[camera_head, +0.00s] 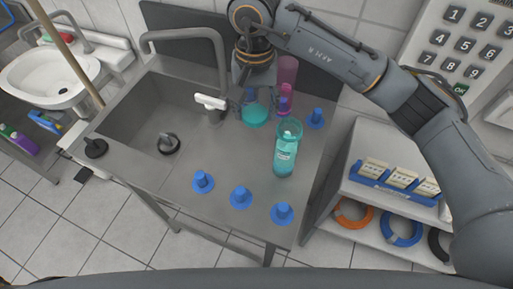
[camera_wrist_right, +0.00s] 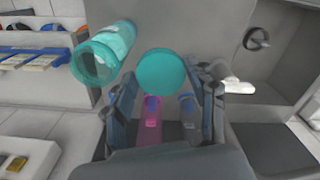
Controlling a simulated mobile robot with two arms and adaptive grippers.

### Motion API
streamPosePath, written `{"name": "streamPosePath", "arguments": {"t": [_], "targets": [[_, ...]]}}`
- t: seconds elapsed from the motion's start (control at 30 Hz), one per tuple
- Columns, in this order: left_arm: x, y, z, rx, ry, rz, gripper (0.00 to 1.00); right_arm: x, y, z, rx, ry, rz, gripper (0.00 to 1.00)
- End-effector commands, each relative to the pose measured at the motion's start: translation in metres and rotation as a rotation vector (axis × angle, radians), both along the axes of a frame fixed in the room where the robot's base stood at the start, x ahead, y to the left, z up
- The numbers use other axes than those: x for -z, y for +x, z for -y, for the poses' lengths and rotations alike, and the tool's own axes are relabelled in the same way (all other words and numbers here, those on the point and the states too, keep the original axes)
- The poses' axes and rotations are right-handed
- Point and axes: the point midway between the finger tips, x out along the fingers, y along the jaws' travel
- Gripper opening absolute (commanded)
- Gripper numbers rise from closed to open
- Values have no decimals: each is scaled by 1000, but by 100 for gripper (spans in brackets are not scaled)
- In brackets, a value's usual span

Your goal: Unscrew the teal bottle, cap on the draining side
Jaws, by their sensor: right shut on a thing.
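The teal bottle (camera_head: 285,160) stands on the draining side (camera_head: 222,150) of the steel sink unit, to the right of the basin. Its top looks open, and it also shows in the wrist view (camera_wrist_right: 103,52). My right gripper (camera_head: 253,98) is shut on the teal cap (camera_head: 256,116), behind and left of the bottle and apart from it. In the wrist view the cap is a round teal disc (camera_wrist_right: 161,72) between the fingers. I cannot tell whether the cap touches the steel surface. My left gripper is not in view.
Blue pegs stand along the front (camera_head: 240,198) and at the back right (camera_head: 315,119). A pink bottle (camera_head: 287,72) stands behind my right gripper. A white-handled tap (camera_head: 211,103) is left of the gripper, beside the basin (camera_head: 150,118). Bare steel lies between cap and front pegs.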

Motion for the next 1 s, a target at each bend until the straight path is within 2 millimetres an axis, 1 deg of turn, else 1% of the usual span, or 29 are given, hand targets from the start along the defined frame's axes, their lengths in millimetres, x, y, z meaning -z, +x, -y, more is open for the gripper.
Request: {"name": "streamPosePath", "arguments": {"t": [0.03, 0.3, 0.43, 0.5, 0.67, 0.9, 1.0], "targets": [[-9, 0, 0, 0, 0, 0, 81, 11, -2, 0, -1, -1, -7, 19], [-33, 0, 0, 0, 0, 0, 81, 84, -2, 1, 2, -1, -7, 19], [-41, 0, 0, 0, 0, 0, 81, 113, -2, 0, 0, -1, -5, 19], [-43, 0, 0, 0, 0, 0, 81, 124, -2, 0, 0, -1, -3, 19], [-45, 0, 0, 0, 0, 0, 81, 137, -1, 0, -1, 0, -2, 19], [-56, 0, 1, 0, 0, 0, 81, 170, -1, 0, 0, 0, -2, 19], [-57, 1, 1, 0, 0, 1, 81, 176, -1, 0, -1, 1, 0, 19]]}}
